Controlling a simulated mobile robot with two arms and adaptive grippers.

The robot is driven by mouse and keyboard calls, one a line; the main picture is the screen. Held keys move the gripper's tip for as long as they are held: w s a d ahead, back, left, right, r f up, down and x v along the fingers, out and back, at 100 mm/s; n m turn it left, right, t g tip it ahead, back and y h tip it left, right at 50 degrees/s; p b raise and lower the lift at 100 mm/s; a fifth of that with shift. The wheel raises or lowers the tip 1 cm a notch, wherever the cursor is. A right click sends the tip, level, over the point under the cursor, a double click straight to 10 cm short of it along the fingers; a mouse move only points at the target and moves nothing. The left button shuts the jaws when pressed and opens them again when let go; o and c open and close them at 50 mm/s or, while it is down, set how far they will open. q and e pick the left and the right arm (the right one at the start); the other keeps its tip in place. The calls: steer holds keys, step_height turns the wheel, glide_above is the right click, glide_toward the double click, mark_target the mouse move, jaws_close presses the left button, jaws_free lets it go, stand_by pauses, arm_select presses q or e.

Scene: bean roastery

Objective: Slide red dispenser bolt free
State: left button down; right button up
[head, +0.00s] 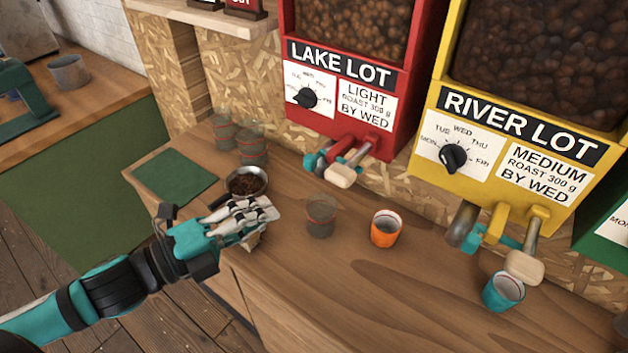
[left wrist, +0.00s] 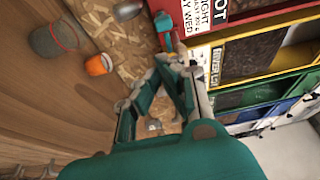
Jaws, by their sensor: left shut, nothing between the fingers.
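The red dispenser (head: 335,100), marked LAKE LOT, hangs on the wall at the top middle of the head view. Below its front is the spout with a teal-ended bolt (head: 312,161) and a metal lever with a pale wooden knob (head: 342,176). The dispenser (left wrist: 235,18) and the teal part (left wrist: 163,22) also show in the left wrist view, beyond the fingertips. My left gripper (head: 262,212) is shut and empty, low over the counter, left of and apart from the bolt; it also shows in the left wrist view (left wrist: 178,62). My right gripper is out of view.
A metal bowl of beans (head: 246,183) stands just behind the left gripper. A clear glass (head: 320,215), an orange cup (head: 385,230) and a teal cup (head: 502,291) stand to its right. The yellow dispenser (head: 510,140) is further right. The front counter is clear.

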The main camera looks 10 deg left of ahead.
arm_select(q)
steer(key=shift+w, duration=0.1)
steer(key=p+x, duration=0.3)
steer(key=x, duration=0.7)
steer(key=shift+p, duration=0.35)
steer(key=shift+a, duration=0.1)
